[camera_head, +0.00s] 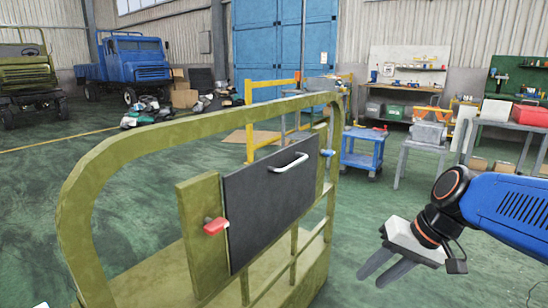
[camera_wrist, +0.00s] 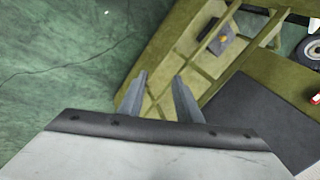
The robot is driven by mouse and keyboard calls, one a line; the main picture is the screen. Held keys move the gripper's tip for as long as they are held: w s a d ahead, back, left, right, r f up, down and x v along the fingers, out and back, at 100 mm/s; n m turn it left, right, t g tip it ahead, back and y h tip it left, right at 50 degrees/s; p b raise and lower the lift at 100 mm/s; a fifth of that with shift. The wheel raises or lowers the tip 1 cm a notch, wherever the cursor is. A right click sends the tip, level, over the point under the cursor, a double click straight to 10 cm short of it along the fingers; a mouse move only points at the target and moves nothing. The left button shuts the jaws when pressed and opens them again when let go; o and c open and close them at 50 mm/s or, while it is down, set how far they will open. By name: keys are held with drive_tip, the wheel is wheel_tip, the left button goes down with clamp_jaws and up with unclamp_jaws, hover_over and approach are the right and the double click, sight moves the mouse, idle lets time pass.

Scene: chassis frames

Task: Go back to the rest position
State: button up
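My gripper (camera_head: 383,269) is at the lower right in the head view, at the end of my blue arm, with its two grey fingers apart and nothing between them. It hangs over the green floor, to the right of the olive chassis frame (camera_head: 128,150) and apart from its dark panel (camera_head: 265,215). In the wrist view the fingers (camera_wrist: 160,90) are spread and empty, with the olive frame (camera_wrist: 190,40) and part of the dark panel (camera_wrist: 265,112) behind them. The panel carries a white handle (camera_head: 288,163). A red latch (camera_head: 215,226) sits at its left and a blue one (camera_head: 327,153) at its right.
A blue cart (camera_head: 363,152) and a grey stand (camera_head: 425,145) are behind the frame to the right. A table with a red box (camera_head: 530,114) is at the far right. Yellow rails (camera_head: 250,130) stand behind the frame. Open green floor (camera_head: 365,215) lies between the frame and my arm.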

drive_tip(key=s+d+f+n+t+h, duration=0.1)
drive_tip(key=s+d+f+t+h, duration=0.1)
drive_tip(key=s+d, duration=0.4)
drive_tip(key=s+f+h, duration=0.1)
drive_tip(key=s+h, duration=0.1)
drive_tip(key=s, duration=0.1)
drive_tip(key=shift+d+n+h, duration=0.2)
drive_tip(key=shift+n+h, duration=0.1)
drive_tip(key=shift+f, duration=0.1)
